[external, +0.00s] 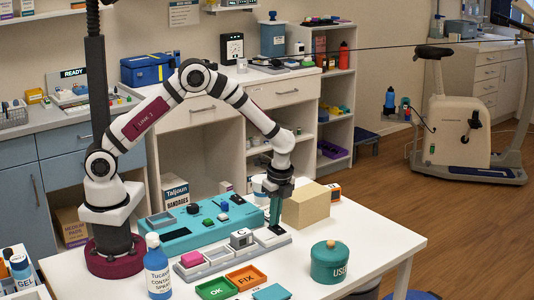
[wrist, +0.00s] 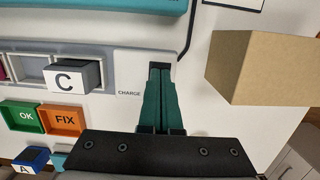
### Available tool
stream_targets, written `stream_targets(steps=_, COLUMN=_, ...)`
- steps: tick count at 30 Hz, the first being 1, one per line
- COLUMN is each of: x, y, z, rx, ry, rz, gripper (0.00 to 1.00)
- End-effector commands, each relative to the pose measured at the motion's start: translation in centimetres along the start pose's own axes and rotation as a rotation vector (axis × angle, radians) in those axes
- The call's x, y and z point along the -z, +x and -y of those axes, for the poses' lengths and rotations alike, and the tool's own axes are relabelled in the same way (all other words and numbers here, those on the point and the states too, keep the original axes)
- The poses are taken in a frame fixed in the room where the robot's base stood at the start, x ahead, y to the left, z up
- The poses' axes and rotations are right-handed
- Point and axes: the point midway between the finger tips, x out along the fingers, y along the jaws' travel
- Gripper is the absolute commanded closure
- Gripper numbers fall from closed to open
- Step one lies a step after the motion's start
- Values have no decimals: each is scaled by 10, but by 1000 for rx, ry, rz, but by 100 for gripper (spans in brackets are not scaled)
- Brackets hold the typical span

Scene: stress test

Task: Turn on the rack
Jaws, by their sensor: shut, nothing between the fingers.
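The grey rack (external: 220,262) lies on the white table, with several compartments in a row. A block marked C (wrist: 75,77) sits in one compartment, and a pink piece (external: 190,259) is at the left end. At the right end is a pale panel (wrist: 131,72) marked CHARGE with a dark slot or switch (wrist: 160,66). My gripper (wrist: 160,76) is shut and empty, its teal fingers pointing down at that dark part. The fingertips partly cover it; I cannot tell whether they touch it or whether it is on.
A beige box (wrist: 262,68) stands close right of my gripper. A teal console (external: 180,240) is behind the rack. Green OK (external: 217,289) and orange FIX (external: 246,278) trays lie in front. A teal USED jar (external: 331,262) and a blue spray bottle (external: 157,270) stand nearby.

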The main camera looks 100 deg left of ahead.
Motion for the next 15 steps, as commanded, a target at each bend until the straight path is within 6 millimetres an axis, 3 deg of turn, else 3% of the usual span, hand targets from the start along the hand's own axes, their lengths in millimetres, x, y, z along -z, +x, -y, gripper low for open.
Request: stream_targets(steps=15, x=9, y=0, z=0, rx=-1, ry=1, rz=-2, gripper=100)
